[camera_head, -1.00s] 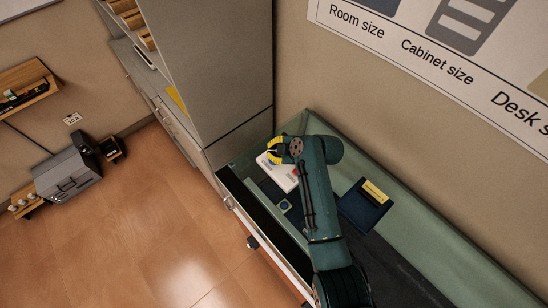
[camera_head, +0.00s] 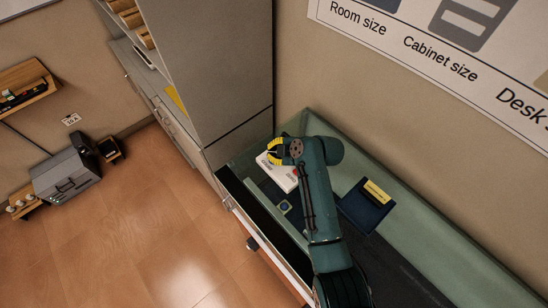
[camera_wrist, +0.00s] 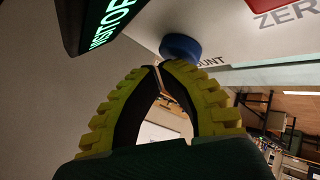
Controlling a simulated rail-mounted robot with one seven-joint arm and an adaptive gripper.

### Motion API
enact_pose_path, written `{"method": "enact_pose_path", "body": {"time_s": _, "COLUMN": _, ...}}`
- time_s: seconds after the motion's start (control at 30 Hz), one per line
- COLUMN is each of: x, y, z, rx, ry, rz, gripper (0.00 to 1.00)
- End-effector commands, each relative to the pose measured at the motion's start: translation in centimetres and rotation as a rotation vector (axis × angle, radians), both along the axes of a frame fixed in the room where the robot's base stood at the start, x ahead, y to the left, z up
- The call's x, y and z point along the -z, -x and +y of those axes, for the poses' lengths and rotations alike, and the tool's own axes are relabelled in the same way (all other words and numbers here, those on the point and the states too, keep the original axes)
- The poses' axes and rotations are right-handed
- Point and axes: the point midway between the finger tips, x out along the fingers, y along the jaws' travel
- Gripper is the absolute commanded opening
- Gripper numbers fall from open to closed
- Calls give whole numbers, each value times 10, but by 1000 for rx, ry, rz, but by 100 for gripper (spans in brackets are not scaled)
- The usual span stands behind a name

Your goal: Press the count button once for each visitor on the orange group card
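A white counter box (camera_head: 281,176) stands on the green bench under my gripper. In the wrist view its blue round button (camera_wrist: 180,46) sits beside the partly hidden word "COUNT". A red part (camera_wrist: 257,3) shows above the letters "ZER". A black display (camera_wrist: 98,22) carries green letters reading "VISITO". My gripper (camera_wrist: 158,66) has yellow ribbed fingers with their tips together and nothing visible between them. The tips are right by the blue button; I cannot tell whether they touch. My gripper (camera_head: 272,151) is at the box's far end in the head view. I cannot make out an orange group card.
A dark blue stand (camera_head: 357,213) with a yellow label (camera_head: 376,191) is right of my arm. A tall grey cabinet (camera_head: 217,70) borders the bench at the left. A wall poster (camera_head: 440,60) hangs behind.

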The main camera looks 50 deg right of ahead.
Motion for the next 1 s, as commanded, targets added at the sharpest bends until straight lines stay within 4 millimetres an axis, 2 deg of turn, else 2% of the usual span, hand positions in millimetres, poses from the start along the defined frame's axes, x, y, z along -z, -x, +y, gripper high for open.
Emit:
{"method": "enact_pose_path", "body": {"time_s": 0.57, "x": 8, "y": 0, "z": 0, "rx": 0, "ry": -1, "rz": 1, "gripper": 0}}
{"method": "enact_pose_path", "body": {"time_s": 0.87, "x": 6, "y": 0, "z": 0, "rx": 1, "ry": -1, "rz": 1, "gripper": 0}}
{"method": "enact_pose_path", "body": {"time_s": 1.0, "x": -1, "y": 0, "z": 0, "rx": 0, "ry": -1, "rz": 1, "gripper": 0}}
